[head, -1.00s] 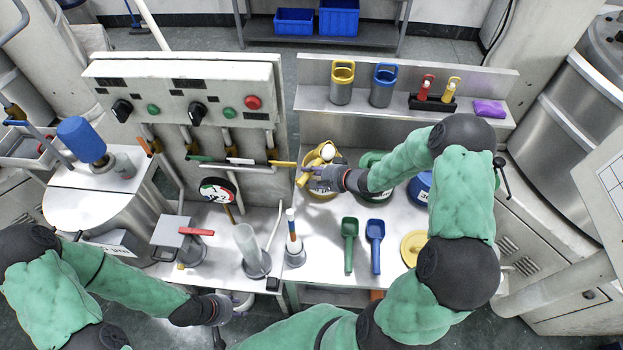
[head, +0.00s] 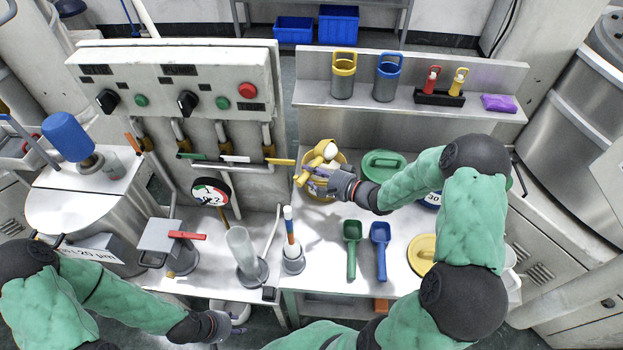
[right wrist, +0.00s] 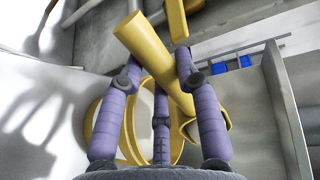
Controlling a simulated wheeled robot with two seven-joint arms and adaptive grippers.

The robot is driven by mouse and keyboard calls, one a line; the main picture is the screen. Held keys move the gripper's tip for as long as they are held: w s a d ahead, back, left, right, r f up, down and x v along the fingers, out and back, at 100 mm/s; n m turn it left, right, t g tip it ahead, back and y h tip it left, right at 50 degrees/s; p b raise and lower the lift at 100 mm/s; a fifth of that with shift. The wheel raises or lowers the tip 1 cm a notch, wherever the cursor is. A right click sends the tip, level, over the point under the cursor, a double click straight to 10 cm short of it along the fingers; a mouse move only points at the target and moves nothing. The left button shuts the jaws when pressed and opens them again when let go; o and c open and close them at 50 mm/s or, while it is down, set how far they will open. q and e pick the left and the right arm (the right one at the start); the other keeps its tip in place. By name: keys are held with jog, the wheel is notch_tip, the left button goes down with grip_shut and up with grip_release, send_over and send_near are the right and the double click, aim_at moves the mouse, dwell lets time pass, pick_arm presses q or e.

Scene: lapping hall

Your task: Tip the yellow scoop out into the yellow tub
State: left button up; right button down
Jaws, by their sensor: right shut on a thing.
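The yellow scoop (head: 303,178) is in my right gripper (head: 318,183), over the yellow tub (head: 341,161). A whitish patch shows at the scoop's bowl. In the right wrist view the scoop's handle (right wrist: 150,52) runs slantwise between the purple fingers (right wrist: 160,95), and the tub's yellow rim (right wrist: 128,140) shows behind them. The fingers are shut on the scoop. The inside of the tub is mostly hidden by hand and scoop. My left gripper (head: 215,327) is low at the left, over the front edge, its fingers hard to make out.
A green-lidded tub (head: 383,164) stands right of the yellow tub; a blue tub is mostly behind my arm. A green scoop (head: 352,232), a blue scoop (head: 380,235) and a yellow lid (head: 421,254) lie in front. A shelf (head: 310,92) with containers runs behind.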

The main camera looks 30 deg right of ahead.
jog(key=shift+f+t+y+b, duration=0.25)
jog(key=shift+t+b, duration=0.3)
jog(key=shift+b, duration=0.5)
jog(key=shift+f+t+y+b, duration=0.15)
jog(key=shift+t+y+b, duration=0.3)
jog(key=shift+b, duration=0.6)
jog(key=shift+r+t+b, duration=0.1)
jog(key=shift+t+b, duration=0.5)
jog(key=shift+b, duration=0.25)
